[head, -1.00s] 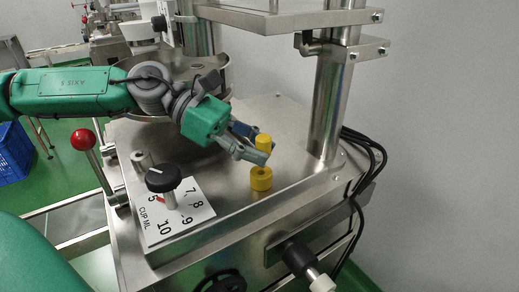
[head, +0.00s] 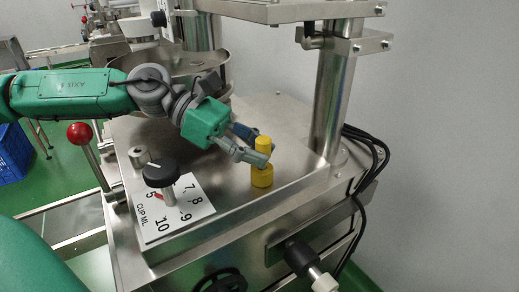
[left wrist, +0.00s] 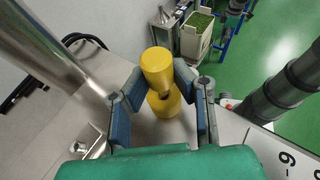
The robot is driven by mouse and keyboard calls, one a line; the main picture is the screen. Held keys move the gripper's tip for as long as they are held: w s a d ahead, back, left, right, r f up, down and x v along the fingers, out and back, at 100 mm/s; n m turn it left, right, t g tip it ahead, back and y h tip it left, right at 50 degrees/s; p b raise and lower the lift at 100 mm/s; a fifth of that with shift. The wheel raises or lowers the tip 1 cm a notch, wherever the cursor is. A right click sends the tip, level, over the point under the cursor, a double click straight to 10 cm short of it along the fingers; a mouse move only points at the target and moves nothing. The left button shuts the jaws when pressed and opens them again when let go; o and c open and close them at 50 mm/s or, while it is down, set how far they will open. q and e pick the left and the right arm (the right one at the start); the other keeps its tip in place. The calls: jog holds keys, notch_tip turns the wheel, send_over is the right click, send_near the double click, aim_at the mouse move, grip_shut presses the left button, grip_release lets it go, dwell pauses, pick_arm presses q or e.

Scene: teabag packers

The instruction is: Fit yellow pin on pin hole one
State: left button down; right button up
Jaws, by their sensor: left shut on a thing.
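The yellow pin (head: 263,144) is upright between the fingers of my left gripper (head: 253,150). Below it, a yellow ring-shaped pin hole piece (head: 262,179) stands on the steel machine top. In the left wrist view, the pin (left wrist: 157,62) narrows toward its lower end, right over the yellow pin hole piece (left wrist: 165,104). I cannot tell whether the tip is inside the hole, as the fingers and the pin's head hide part of it. My left gripper (left wrist: 162,82) is shut on the pin. My right gripper is not in view.
A black knob (head: 161,173) and a numbered white plate (head: 175,212) are left of the pin hole piece. A steel post (head: 340,100) rises at the back right. A red ball lever (head: 80,134) stands at the left. The steel surface around the piece is clear.

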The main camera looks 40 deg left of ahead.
aim_at(259, 137)
pick_arm(q)
jog(key=shift+f+b, duration=0.75)
jog(key=shift+f, duration=0.05)
jog(key=c, duration=1.3)
grip_release()
notch_tip(259, 137, up, 10)
jog(key=shift+w+f, duration=0.1)
